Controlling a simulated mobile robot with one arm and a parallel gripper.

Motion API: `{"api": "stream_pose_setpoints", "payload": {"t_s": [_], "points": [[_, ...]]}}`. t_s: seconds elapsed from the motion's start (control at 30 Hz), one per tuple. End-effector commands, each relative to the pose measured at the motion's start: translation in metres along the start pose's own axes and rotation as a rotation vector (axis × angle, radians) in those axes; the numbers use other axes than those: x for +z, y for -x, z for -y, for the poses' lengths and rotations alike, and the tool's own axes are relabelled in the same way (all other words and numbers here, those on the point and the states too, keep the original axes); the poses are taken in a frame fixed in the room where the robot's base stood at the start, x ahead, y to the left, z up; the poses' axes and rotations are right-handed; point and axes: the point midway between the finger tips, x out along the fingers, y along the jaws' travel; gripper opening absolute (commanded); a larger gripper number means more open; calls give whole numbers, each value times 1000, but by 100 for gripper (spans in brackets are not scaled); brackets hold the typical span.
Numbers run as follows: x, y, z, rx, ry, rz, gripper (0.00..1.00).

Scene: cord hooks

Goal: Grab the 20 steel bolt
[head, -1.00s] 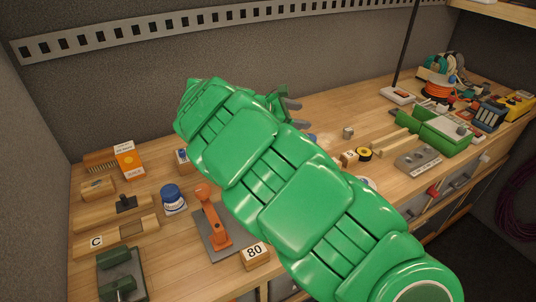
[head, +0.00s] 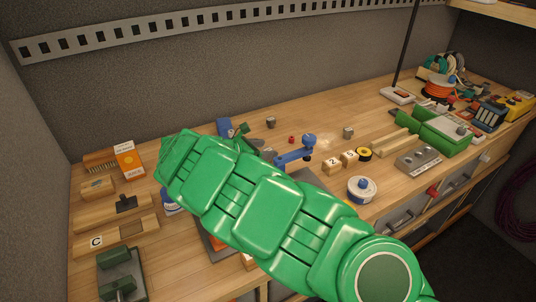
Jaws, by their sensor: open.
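Two small grey metal pieces stand on the bench in the head view: one (head: 271,122) is at the back centre, and the other (head: 348,132) is further right. They are too small to tell whether either is the 20 steel bolt, and I can read no 20 label. My gripper (head: 262,148) is at the far end of my green arm, left of centre and in front of the back metal piece. Its dark fingers are partly hidden by the arm and are open. I see nothing held between them.
A blue tool (head: 294,157) lies right of my gripper. A small red piece (head: 291,139) is behind it. A blue box (head: 225,126) stands behind my gripper. Wooden number blocks (head: 332,167) and a white-and-blue tub (head: 361,189) are to the right. My arm hides the front middle.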

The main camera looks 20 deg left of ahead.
Motion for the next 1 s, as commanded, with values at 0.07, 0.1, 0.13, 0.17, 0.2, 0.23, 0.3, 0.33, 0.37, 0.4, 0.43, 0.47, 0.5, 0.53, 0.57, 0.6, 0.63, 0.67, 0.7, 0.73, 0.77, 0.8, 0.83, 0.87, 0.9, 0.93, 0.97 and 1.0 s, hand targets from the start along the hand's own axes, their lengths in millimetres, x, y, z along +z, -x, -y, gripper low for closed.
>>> {"api": "stream_pose_setpoints", "payload": {"t_s": [0.07,0.1,0.13,0.17,0.2,0.23,0.3,0.33,0.37,0.4,0.43,0.47,0.5,0.53,0.57,0.6,0.63,0.67,0.7,0.73,0.77,0.8,0.83,0.87,0.9,0.93,0.97,1.0], "points": [[-1,-11,2,-4,0,1,69],[-2,-17,2,-5,1,1,69],[-3,-21,3,-5,1,1,69],[-3,-25,3,-5,1,0,69],[-3,-30,3,-5,0,0,69],[-2,-34,3,-4,0,1,69],[-2,-40,2,-3,-1,0,69],[-2,-41,2,-2,-1,0,69],[-2,-42,2,-2,-1,0,69],[-3,-42,2,-1,-1,0,69],[-3,-42,2,-1,-1,0,69],[-2,-42,2,-1,-1,0,69],[-3,-42,2,-1,-1,0,69],[-3,-42,2,-1,-1,0,69],[-3,-42,2,-1,-1,0,69],[-3,-42,2,-1,-1,0,63],[-3,-42,2,-1,0,0,58],[-3,-42,2,-1,0,0,54],[-3,-42,2,-1,0,0,48],[-3,-42,2,-1,0,0,43],[-3,-42,2,-1,0,0,38],[-3,-42,2,-1,0,0,32],[-3,-42,2,-1,0,0,28],[-3,-42,2,-1,0,0,23],[-3,-42,2,-1,0,0,17],[-3,-42,2,-1,0,0,12],[-3,-42,2,-1,0,0,11],[-3,-42,2,-1,0,0,10]]}}
